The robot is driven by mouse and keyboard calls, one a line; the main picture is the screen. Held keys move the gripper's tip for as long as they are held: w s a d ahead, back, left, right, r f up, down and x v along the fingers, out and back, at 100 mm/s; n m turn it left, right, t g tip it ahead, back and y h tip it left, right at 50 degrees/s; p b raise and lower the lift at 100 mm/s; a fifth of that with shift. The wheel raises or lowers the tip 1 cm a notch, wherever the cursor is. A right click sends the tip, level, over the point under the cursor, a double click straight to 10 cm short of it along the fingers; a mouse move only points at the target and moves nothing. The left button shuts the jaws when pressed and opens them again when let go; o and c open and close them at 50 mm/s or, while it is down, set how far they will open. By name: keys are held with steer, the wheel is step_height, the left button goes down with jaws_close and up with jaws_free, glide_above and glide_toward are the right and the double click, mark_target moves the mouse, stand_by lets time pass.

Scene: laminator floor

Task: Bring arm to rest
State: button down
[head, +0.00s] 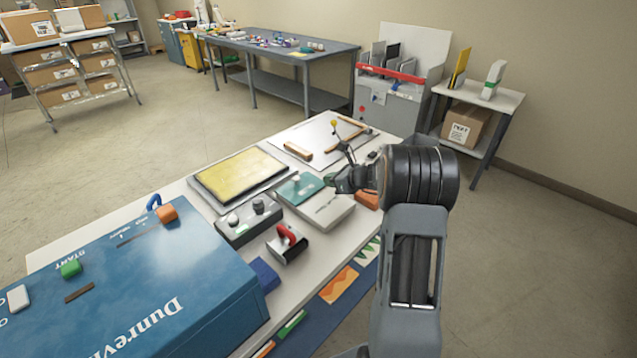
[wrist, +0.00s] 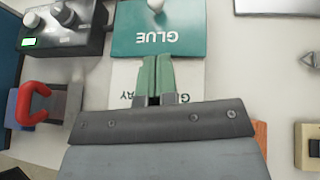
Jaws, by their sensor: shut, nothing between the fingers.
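My arm reaches over the white bench (head: 330,240) from the right side of the head view. My gripper (head: 332,181) is beside and above the box with a teal lid (head: 299,187). In the wrist view my gripper's green fingertips (wrist: 155,62) are together, with nothing between them. They point at the teal lid marked GLUE (wrist: 185,35), which has a pale round knob. Part of the white area below the lid is hidden behind my gripper. I cannot tell whether the fingertips touch the lid.
A blue machine (head: 150,285) fills the bench's near left. A knobbed control box (head: 249,222), a red-handled tool (head: 288,242), a yellow pad (head: 240,174) and a board (head: 350,132) crowd the bench. A small shelf table (head: 480,95) stands at right. The left floor is open.

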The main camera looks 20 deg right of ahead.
steer(key=shift+v, duration=1.1)
